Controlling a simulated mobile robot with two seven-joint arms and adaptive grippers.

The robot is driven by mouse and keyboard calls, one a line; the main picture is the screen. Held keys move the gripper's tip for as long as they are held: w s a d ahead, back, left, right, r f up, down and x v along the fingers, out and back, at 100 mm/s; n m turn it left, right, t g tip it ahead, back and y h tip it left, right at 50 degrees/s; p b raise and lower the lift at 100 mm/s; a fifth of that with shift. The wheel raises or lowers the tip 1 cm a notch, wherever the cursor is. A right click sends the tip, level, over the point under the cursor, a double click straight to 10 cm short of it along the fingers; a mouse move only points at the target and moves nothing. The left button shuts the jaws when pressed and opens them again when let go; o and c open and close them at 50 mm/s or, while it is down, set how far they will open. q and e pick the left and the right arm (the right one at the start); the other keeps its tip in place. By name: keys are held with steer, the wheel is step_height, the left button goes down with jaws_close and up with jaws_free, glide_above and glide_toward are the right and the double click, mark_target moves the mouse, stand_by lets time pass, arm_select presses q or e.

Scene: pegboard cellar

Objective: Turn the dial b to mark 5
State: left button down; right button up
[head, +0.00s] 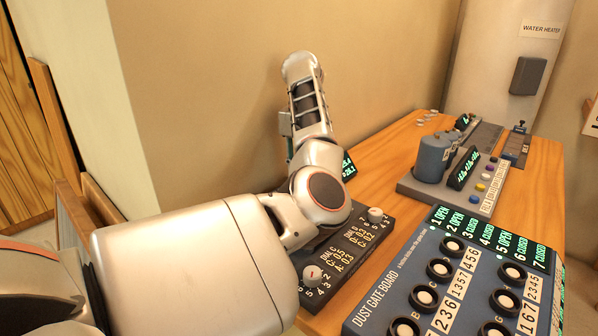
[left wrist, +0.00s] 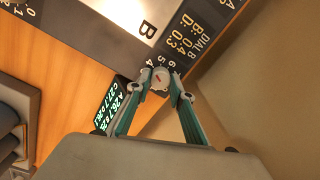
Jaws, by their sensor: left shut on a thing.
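Dial b is a round pale knob (left wrist: 160,84) in the left wrist view, on the panel with the digits 4, 5 and 6 beside it. A large letter B and a "DIAL B" readout (left wrist: 187,32) showing B: 0.4 and D: 0.3 are near it. My left gripper (left wrist: 161,88) is shut on this knob, a teal finger on each side. The knob's pointer is too small to read. In the head view my left arm hides dial b and the fingertips. Two other dials show on the dark dial panel (head: 346,252): dial C (head: 312,274) and a farther one (head: 375,214).
The dust gate board (head: 374,311) with several round knobs lies close right of the dial panel. A grey console (head: 410,187) with coloured buttons stands behind it on the wooden table (head: 547,168). A water heater (head: 510,62) is at the back. A wall stands behind my left arm.

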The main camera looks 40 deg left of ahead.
arm_select(q)
steer(key=m+p, duration=0.1)
steer(key=m, duration=0.3)
steer(key=shift+r+m, duration=0.15)
steer(key=shift+m, duration=0.25)
steer(key=shift+m+p, duration=0.3)
steer(key=shift+m, duration=0.6)
steer(key=c, duration=1.8)
jaws_free()
step_height(320, 180, up, 12)
steer(key=shift+d+f, duration=0.15)
